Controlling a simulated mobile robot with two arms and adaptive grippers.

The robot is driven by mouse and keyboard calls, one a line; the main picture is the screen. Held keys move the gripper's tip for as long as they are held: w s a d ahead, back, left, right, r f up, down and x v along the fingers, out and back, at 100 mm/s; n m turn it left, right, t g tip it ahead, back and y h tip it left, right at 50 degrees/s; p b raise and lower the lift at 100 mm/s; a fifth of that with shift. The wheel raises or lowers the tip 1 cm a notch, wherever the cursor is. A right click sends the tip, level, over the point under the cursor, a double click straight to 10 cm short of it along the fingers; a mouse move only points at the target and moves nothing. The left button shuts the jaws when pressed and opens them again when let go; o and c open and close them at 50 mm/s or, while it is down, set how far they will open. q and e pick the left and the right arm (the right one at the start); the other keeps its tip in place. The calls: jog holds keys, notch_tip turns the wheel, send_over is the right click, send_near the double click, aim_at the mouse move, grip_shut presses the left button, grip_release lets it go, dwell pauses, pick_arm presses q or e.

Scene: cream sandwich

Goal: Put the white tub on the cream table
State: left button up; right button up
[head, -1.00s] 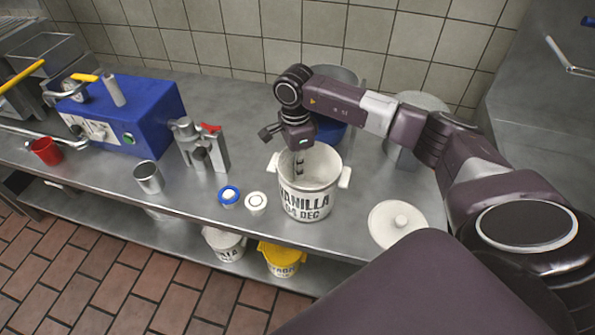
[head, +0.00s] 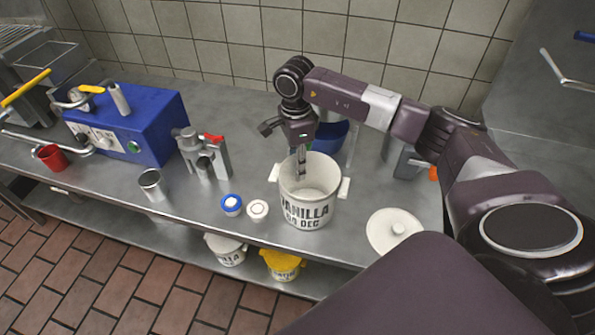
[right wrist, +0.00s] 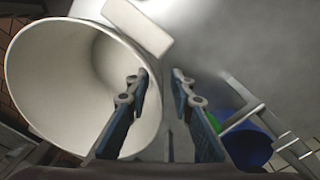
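The white tub (head: 308,213), with a black VANILLA label, stands upright and open on the steel counter, apparently empty. It also shows at the left of the right wrist view (right wrist: 60,75). My right gripper (head: 300,172) points down at the tub's back rim. In the right wrist view my right gripper (right wrist: 160,85) is open, with one finger over the tub's inside and the other outside the rim. A gap shows between the fingers; I cannot tell whether either touches the wall. My left gripper is out of view. No cream table shows.
A white lid (head: 394,232) lies right of the tub. A metal cup (head: 152,184) and blue machine (head: 135,125) stand farther left. A shelf below holds two lidded tubs.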

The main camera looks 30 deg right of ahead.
notch_tip(320, 180, up, 7)
jog(key=p, duration=0.3)
jog(key=shift+w, duration=0.15)
